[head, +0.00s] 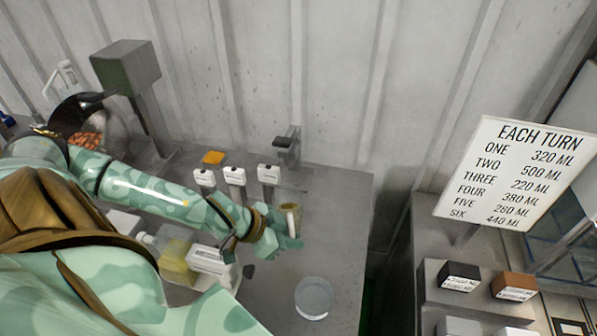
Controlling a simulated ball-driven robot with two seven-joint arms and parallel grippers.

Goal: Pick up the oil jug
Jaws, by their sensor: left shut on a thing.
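The oil jug (292,209), a small vessel with a yellowish tint and a pale handle, is at the right end of the row of white-topped dispensers. My left gripper (286,234) is shut on it at the handle side. The fingers hide the lower part of the jug, so I cannot tell whether it touches the counter. My right gripper is not in view.
A round clear dish (314,298) stands on the grey counter (340,215). A clear container with yellow liquid (177,264) is by my forearm. A sign (517,175) and several small boxes (459,276) stand on the right bench, across a dark gap.

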